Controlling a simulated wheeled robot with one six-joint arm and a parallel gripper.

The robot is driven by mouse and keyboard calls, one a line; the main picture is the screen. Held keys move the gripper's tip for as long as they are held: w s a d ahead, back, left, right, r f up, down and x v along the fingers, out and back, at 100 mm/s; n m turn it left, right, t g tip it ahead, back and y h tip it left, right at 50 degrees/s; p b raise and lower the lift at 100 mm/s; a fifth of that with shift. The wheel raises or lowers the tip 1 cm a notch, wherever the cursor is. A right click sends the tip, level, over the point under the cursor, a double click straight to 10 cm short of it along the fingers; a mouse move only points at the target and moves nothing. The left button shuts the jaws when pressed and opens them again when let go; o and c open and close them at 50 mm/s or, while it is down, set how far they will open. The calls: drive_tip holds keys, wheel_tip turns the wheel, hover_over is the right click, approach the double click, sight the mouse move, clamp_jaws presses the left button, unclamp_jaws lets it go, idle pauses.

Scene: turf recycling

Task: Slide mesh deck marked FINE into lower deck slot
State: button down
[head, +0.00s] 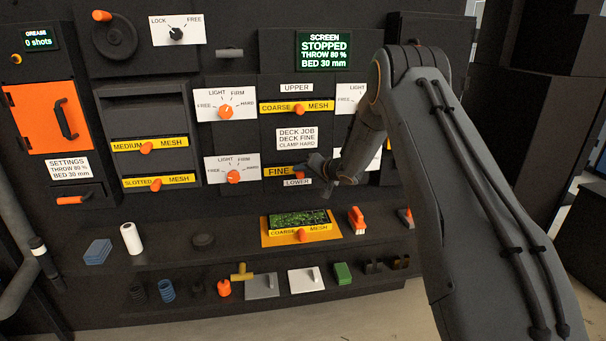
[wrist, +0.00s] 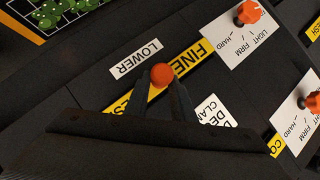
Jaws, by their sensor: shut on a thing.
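The FINE mesh deck (head: 277,171) shows its yellow front strip at the lower slot, just above the LOWER label (head: 297,182). How deep it sits in the slot I cannot tell. My gripper (head: 322,168) is at this strip and hides its right part. In the wrist view my gripper (wrist: 158,92) is shut on the deck's round orange knob (wrist: 162,75). The yellow FINE strip (wrist: 187,65) runs diagonally behind the fingers, with the LOWER label (wrist: 136,58) beside it.
The COARSE mesh deck (head: 275,107) fills the upper slot. Clamp dials (head: 233,177) flank the slots. A second COARSE deck (head: 301,238) with green bits lies on the shelf below. The rack (head: 148,147) at left holds MEDIUM and SLOTTED decks. The screen (head: 324,50) reads STOPPED.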

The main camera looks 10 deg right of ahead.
drive_tip(key=c, duration=1.5)
unclamp_jaws()
drive_tip(key=shift+r, duration=0.1)
drive_tip(key=shift+o, duration=0.3)
drive_tip(key=shift+f, duration=0.2)
drive_tip(key=b+v, duration=0.2)
drive_tip(key=v, duration=0.5)
drive_tip(key=shift+s+d+r, duration=0.2)
drive_tip(key=shift+s+r, duration=0.05)
drive_tip(key=shift+r, duration=0.05)
drive_tip(key=s+f+n+g+h, duration=0.1)
drive_tip(key=s+g, duration=0.4)
drive_tip(key=s, duration=1.8)
drive_tip(key=s+a+f+n+g+h, duration=0.1)
drive_tip(key=s+n+g+h, duration=0.2)
drive_tip(key=s, duration=2)
drive_tip(key=shift+s+a+f+g+h, duration=0.3)
drive_tip(key=shift+f+g+h, duration=0.1)
drive_tip(key=shift+g+h, duration=0.75)
